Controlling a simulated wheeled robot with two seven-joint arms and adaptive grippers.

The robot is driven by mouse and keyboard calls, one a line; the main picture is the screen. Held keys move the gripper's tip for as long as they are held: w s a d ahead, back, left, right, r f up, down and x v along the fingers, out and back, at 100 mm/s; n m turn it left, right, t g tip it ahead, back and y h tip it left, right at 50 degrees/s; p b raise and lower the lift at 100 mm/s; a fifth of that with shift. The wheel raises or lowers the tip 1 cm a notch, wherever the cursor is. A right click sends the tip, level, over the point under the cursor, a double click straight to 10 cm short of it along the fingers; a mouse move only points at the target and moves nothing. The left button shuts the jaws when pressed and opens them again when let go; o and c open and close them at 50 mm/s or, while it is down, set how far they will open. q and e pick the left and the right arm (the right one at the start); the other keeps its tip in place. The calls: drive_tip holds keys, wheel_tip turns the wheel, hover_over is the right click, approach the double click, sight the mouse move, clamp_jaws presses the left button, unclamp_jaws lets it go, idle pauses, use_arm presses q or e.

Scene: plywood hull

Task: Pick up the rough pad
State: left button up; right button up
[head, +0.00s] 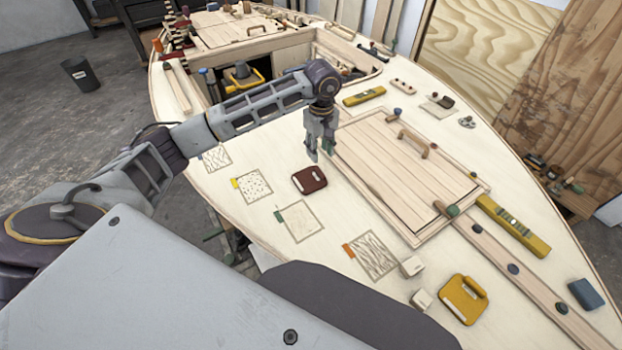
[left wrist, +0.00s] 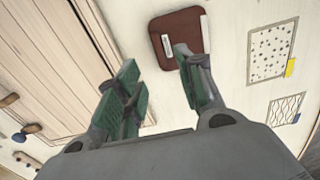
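A dark red pad (head: 310,179) with a pale label lies flat on the pale plywood deck, left of the hatch. It also shows at the top of the left wrist view (left wrist: 180,28), just beyond the fingertips. A yellow pad with a handle (head: 462,300) lies on the deck nearer to me. I cannot tell from the frames which one is called rough. My left gripper (head: 318,152) points down above the deck, beyond the dark red pad and apart from it. Its green-lined fingers (left wrist: 158,72) are spread with nothing between them. My right gripper is not in view.
A closed wooden hatch (head: 385,165) with a handle is right of the left gripper. Textured squares with coloured tabs (head: 300,221) line the deck's left side. Yellow levels (head: 512,226), small white blocks (head: 412,266) and a blue block (head: 586,294) lie around. An open compartment is farther back.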

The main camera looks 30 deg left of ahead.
sight(321, 171)
use_arm(q)
drive_tip(key=shift+f, duration=1.8)
drive_tip(key=shift+f, duration=0.15)
drive_tip(key=shift+s+d+f+p, duration=0.1)
drive_tip(key=shift+d+f+p, duration=0.05)
drive_tip(key=shift+f, duration=0.3)
drive_tip(key=shift+d+f+p, duration=0.1)
drive_tip(key=shift+f+p, duration=0.05)
drive_tip(key=shift+f, duration=1.85)
clamp_jaws()
